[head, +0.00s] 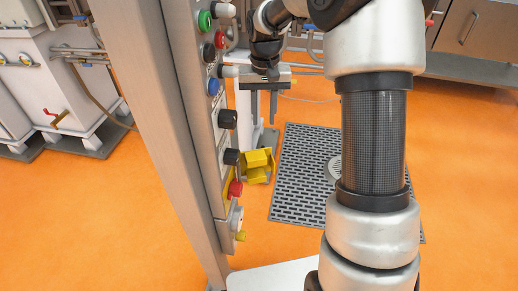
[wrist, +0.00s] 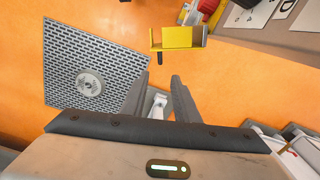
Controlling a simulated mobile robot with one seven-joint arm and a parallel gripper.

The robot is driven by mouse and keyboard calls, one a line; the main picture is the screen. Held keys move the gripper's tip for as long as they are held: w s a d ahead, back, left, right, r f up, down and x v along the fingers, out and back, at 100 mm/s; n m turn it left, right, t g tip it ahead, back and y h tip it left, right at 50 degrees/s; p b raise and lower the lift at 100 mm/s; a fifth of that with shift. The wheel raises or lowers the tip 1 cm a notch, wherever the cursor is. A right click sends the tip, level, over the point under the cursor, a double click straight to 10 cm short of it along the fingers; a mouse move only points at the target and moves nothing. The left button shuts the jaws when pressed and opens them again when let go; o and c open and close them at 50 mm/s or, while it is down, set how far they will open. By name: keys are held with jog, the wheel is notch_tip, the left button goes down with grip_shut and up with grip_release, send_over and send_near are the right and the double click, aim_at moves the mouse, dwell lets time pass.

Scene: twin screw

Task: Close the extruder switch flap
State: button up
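The yellow flap (head: 258,160) is a small angular piece low on the right side of the control column in the head view. It seems to stand out from the panel face, beside a red knob. In the wrist view the yellow flap (wrist: 178,38) shows at the top, with a short dark piece below it. My gripper (head: 264,118) is above the flap in the head view, fingers pointing down. In the wrist view my gripper (wrist: 156,85) has its fingers apart with nothing between them. It does not touch the flap. The switch behind the flap cannot be made out.
The control column (head: 190,130) carries several coloured knobs and buttons close to the left of my gripper. A perforated floor grate (head: 305,180) lies on the orange floor. White cabinets (head: 65,80) stand at the far left. Open floor lies around the grate.

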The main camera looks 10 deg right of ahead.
aim_at(263, 151)
notch_tip(263, 151, down, 15)
jog(key=b, duration=0.3)
jog(key=shift+r, duration=0.2)
grip_shut()
